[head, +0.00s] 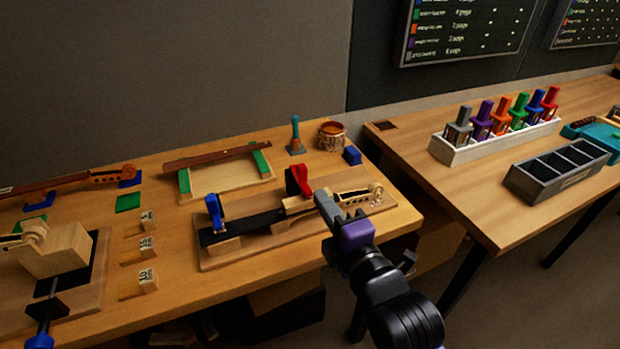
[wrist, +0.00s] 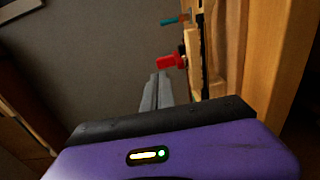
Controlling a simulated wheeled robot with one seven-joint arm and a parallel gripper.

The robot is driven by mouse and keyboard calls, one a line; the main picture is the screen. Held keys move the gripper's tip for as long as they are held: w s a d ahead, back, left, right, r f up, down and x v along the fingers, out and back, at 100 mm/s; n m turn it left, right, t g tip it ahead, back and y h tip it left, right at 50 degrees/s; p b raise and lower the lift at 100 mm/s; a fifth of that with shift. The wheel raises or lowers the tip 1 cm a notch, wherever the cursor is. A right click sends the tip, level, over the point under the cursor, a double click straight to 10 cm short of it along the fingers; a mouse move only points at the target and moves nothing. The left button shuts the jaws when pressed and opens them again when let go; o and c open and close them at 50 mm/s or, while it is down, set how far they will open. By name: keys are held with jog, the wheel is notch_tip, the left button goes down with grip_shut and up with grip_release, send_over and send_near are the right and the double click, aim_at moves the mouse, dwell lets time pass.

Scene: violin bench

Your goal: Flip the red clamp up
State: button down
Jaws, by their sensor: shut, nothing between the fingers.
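The red clamp (head: 298,181) stands on the violin-neck fixture, beside the dark fingerboard (head: 258,227). In the wrist view the red clamp (wrist: 171,61) shows just beyond my fingertips, its red part pointing left in that picture. My gripper (head: 325,200) is shut and empty, to the right of the red clamp and near the neck's scroll end (head: 370,192). In the wrist view the gripper's grey fingers (wrist: 156,90) are together and appear apart from the clamp. I cannot tell the exact gap.
A blue clamp (head: 214,212) stands at the left end of the same fixture board (head: 212,262). A second bench (head: 470,208) holds a tool rack (head: 497,143) and a dark tray (head: 540,182).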

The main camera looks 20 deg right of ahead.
aim_at(304, 169)
jog(key=w, duration=0.7)
jog(key=shift+r+p, duration=0.15)
jog(key=shift+p, duration=0.3)
jog(key=shift+w+r+g+p, duration=0.1)
jog(key=shift+r+g+p, duration=0.2)
jog(key=shift+p, duration=0.45)
